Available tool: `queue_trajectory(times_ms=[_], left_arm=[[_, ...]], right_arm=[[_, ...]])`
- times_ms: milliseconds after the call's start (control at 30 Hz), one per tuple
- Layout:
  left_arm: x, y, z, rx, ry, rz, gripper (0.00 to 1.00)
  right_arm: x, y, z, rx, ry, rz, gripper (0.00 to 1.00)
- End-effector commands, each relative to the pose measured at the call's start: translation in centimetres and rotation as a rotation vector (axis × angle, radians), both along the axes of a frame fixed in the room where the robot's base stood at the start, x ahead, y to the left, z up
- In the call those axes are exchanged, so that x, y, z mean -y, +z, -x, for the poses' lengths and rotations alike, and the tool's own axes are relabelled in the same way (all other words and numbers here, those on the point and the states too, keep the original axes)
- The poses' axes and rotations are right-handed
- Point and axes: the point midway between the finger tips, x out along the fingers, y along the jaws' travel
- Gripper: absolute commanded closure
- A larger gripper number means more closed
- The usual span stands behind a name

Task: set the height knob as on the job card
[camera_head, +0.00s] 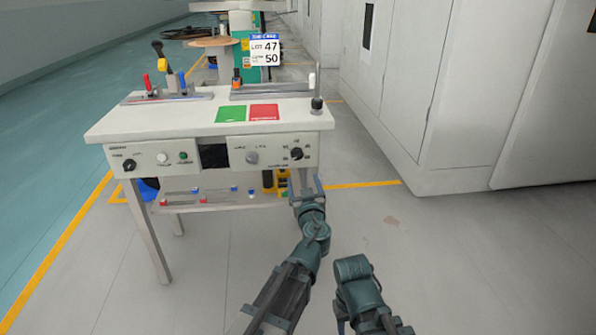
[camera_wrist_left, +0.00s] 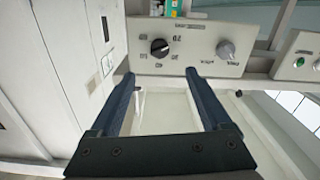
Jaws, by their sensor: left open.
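The job card (camera_head: 264,50) stands behind the table and reads LOT 47, with 50 on the line below; that line's label is too small to read. A black knob (camera_head: 297,153) with a scale of numbers around it sits at the right end of the front panel. It also shows upside down in the left wrist view (camera_wrist_left: 160,48), with a pale pointer mark. A name for the knob is not legible. My left gripper (camera_head: 304,185) is open and empty just below the panel. In the left wrist view its fingertips (camera_wrist_left: 160,76) are apart, short of the black knob, which lies between their lines.
A grey knob (camera_head: 252,157) sits beside the black one. Another black knob (camera_head: 129,165) and a green button (camera_head: 183,156) are on the panel's left part. Green (camera_head: 231,114) and red (camera_head: 264,112) mats lie on the tabletop. Grey cabinets (camera_head: 440,90) stand to the right.

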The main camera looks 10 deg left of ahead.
Motion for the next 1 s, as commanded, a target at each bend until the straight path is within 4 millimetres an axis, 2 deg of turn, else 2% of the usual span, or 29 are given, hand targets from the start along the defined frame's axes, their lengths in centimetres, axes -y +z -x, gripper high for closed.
queue_trajectory(times_ms=[167, 267, 700, 1000], left_arm=[[0.0, 0.0, -0.2, 0.003, -0.004, 0.002, 0.19], [-0.1, 0.0, -1.0, 0.003, -0.003, 0.001, 0.19], [-2.4, 0.0, -9.2, 0.003, -0.001, 0.001, 0.19], [-3.4, 0.0, -12.8, 0.002, -0.002, 0.002, 0.19]], right_arm=[[0.0, 0.0, 0.0, 0.000, 0.000, 0.000, 0.50], [0.0, 0.0, 0.0, 0.000, 0.000, 0.000, 0.50], [0.0, 0.0, 0.0, 0.000, 0.000, 0.000, 0.50], [0.0, 0.0, 0.0, 0.000, 0.000, 0.000, 0.50]])
